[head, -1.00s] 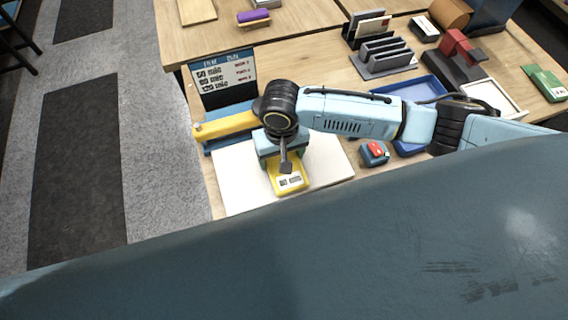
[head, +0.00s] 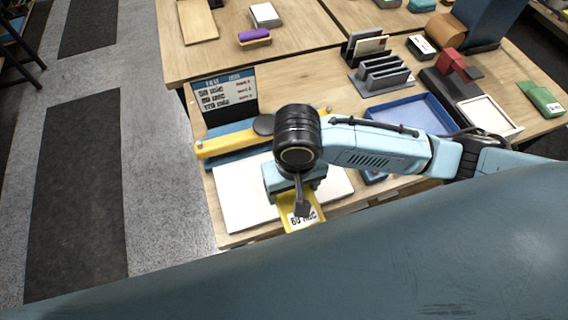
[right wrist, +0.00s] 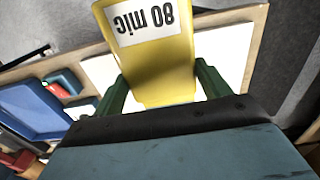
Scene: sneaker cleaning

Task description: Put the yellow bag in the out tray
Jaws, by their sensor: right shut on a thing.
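The yellow bag (head: 305,219), with a white label ending in "mic", is held in my right gripper (head: 296,188) over the front edge of the white board (head: 245,203). In the right wrist view the bag (right wrist: 160,70) sits between the two green fingers of the gripper (right wrist: 163,86), which is shut on it. My left gripper is not in view.
A yellow-and-blue bar tool (head: 225,145) and a sign (head: 224,95) stand behind the board. A grey rack (head: 385,72), a white-floored tray (head: 489,114) and a red-and-dark device (head: 452,65) stand around the blue tray. Clear wood lies left of the rack.

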